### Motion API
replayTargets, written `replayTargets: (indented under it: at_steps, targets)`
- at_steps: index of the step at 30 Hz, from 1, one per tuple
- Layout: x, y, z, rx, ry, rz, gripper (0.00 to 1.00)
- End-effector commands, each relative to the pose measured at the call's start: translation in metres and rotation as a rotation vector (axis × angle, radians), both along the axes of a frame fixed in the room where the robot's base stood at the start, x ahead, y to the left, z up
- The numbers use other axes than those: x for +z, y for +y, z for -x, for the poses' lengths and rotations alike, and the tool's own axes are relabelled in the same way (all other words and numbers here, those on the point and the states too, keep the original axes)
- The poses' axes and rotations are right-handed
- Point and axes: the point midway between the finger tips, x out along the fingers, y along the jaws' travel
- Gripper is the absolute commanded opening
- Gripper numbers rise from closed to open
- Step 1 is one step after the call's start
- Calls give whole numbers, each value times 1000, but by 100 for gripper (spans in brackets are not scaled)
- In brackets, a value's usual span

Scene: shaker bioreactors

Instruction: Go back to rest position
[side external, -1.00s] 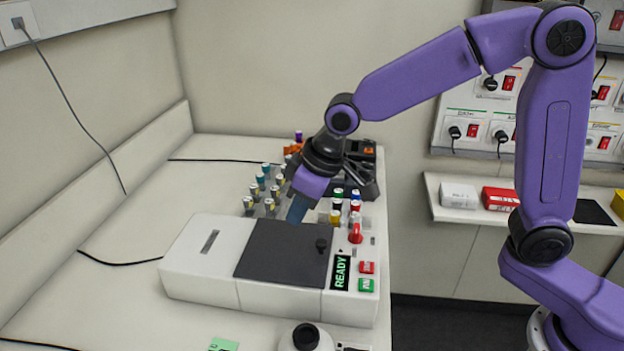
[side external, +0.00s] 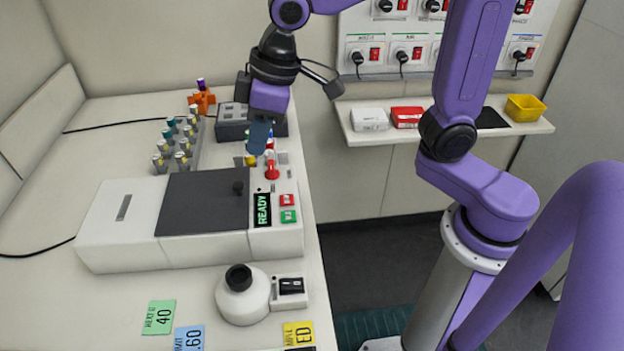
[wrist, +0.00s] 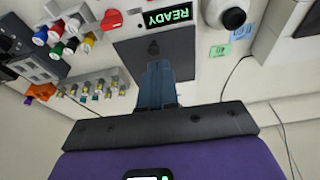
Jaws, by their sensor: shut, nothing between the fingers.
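My gripper (side external: 259,140) is shut and empty, with its blue fingers pointing down above the right back part of the shaker device. In the wrist view the closed fingers (wrist: 157,84) show over the device's dark lid. The shaker (side external: 125,225) is a white box with a dark grey lid (side external: 205,203) that lies closed, with a small black knob. Its display (side external: 263,209) reads READY, beside a red and a green button. My gripper is above the device and looks apart from it.
A rack of capped vials (side external: 176,145) and a dark grey block (side external: 233,122) stand behind the shaker. A white round device (side external: 243,300) and coloured labels (side external: 160,317) lie in front. A wall shelf (side external: 440,131) holds small boxes and a yellow bin (side external: 525,108).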

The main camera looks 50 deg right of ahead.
Motion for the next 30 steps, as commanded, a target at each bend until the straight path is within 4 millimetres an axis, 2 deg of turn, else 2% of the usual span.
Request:
replayTargets:
  at_steps: [3,18,24,30]
  targets:
    - [-11,-21,31,56,29,29,0]
    - [-53,-113,157,282,132,161,0]
    - [-63,-135,185,335,152,194,0]
    - [-65,-140,191,348,157,202,0]
